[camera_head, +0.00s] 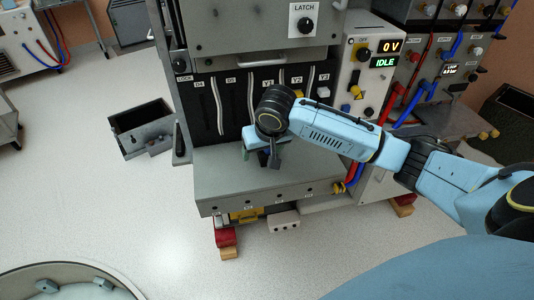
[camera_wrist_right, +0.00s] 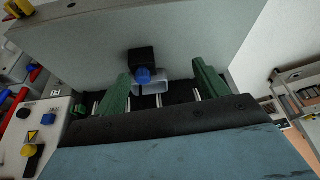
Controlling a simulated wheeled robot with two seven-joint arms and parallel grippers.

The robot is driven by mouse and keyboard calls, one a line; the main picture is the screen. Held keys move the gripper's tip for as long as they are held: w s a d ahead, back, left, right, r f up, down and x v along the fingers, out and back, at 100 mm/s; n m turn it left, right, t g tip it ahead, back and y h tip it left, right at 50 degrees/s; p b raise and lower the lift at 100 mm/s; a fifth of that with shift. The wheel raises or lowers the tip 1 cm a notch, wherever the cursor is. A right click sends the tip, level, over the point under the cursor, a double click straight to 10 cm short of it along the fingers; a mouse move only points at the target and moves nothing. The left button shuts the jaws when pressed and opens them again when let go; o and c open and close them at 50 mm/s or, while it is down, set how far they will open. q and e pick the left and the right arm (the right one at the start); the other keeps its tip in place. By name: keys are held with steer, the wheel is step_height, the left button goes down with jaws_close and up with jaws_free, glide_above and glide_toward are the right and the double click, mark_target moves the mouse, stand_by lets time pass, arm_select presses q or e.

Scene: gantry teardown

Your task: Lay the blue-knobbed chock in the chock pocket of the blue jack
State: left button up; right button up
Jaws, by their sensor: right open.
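My right gripper (camera_head: 262,158) is over the grey shelf at the front of the cabinet. Its two green fingers stand apart in the right wrist view (camera_wrist_right: 163,85). A dark block (camera_wrist_right: 142,58) with a blue knob (camera_wrist_right: 143,75) is in line with the gap between the fingers, which are not closed on it. It looks like the blue-knobbed chock. A pale grey bracket-like piece (camera_wrist_right: 155,87) is right by the knob. In the head view a dark piece (camera_head: 274,161) shows below my wrist. I cannot make out the blue jack or its pocket. My left gripper is not in view.
The grey shelf (camera_head: 310,175) is mostly bare. Red blocks with wooden pieces (camera_head: 228,238) are under the cabinet's front. An open dark bin (camera_head: 142,125) is on the floor at left. A round tray (camera_head: 60,272) is lower left.

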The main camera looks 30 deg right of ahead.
steer(key=m, duration=0.1)
glide_toward(267, 151)
steer(key=shift+h, duration=0.4)
steer(key=b+x, duration=0.1)
steer(key=x, duration=0.2)
steer(key=b+x, duration=0.1)
steer(key=x, duration=0.6)
steer(key=shift+w+d+r+b, duration=0.1)
steer(key=shift+w+r+b, duration=0.05)
steer(key=shift+w+b, duration=0.25)
steer(key=shift+w+f, duration=0.1)
steer(key=shift+f, duration=0.25)
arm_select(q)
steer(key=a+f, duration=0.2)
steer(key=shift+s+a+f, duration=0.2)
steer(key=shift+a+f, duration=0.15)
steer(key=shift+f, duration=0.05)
arm_select(e)
steer(key=c, duration=1.2)
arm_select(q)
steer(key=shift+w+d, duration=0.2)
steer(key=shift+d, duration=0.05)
arm_select(e)
steer(key=shift+r, duration=0.1)
steer(key=shift+c, duration=0.9)
